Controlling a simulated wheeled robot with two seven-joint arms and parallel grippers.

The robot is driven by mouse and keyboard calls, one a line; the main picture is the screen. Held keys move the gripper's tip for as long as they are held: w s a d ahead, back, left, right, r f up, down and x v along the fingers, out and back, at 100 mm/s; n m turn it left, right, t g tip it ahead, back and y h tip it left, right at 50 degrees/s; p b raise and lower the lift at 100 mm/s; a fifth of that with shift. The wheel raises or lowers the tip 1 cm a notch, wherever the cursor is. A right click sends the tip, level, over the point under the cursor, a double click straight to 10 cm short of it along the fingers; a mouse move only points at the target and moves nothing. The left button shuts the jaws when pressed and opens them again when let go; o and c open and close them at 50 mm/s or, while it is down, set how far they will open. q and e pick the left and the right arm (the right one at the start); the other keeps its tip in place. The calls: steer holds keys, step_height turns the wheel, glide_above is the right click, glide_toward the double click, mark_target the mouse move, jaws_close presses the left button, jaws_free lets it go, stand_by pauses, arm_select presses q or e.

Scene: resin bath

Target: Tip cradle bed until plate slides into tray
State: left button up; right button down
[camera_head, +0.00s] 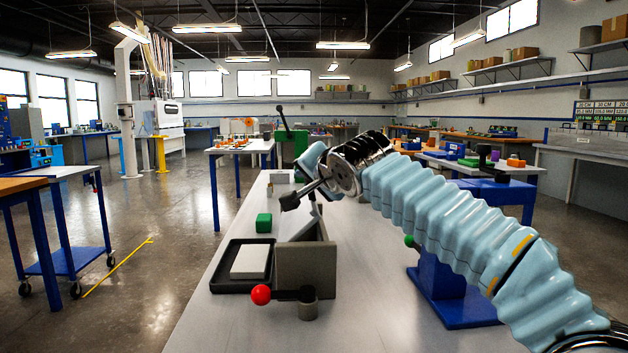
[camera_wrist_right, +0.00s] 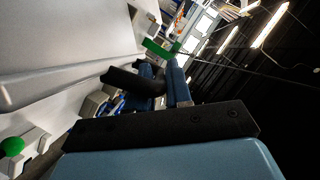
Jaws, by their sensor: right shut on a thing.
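A pale plate (camera_head: 250,261) lies in the black tray (camera_head: 238,289) on the bench. To its right stands a grey block-shaped cradle (camera_head: 305,268), with a light grey sloping bed (camera_head: 298,228) showing at its top. My right gripper (camera_head: 308,190) is above the cradle, shut on a dark handle (camera_head: 290,201). The black handle also shows between the blue fingers in the wrist view (camera_wrist_right: 128,80). The gripper hides part of the handle and its joint with the bed. My left gripper is not in view.
A red knob (camera_head: 261,295) on a dark arm joins a grey post (camera_head: 307,304) in front of the cradle. A blue stand (camera_head: 448,292) is at the right. The bench's near middle is clear.

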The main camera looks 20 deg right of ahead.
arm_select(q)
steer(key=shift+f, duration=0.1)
arm_select(e)
steer(key=shift+w+a+f, duration=0.1)
steer(key=shift+a+f, duration=0.25)
steer(key=shift+a, duration=0.3)
steer(key=c, duration=1.1)
jaws_free()
steer(key=shift+a, duration=0.1)
steer(key=shift+s+d, duration=0.2)
steer(key=shift+s, duration=0.15)
steer(key=s+b, duration=0.1)
steer(key=s+r+b, duration=0.1)
steer(key=shift+s+a+y, duration=0.2)
steer(key=shift+s+y, duration=0.15)
steer(key=shift+y, duration=0.05)
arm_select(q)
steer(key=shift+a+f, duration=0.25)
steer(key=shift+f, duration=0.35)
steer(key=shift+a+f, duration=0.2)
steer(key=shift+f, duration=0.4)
arm_select(e)
steer(key=shift+h, duration=0.3)
steer(key=v, duration=1)
steer(key=shift+s+d+r, duration=0.1)
steer(key=shift+s+r, duration=0.15)
steer(key=shift+s, duration=0.1)
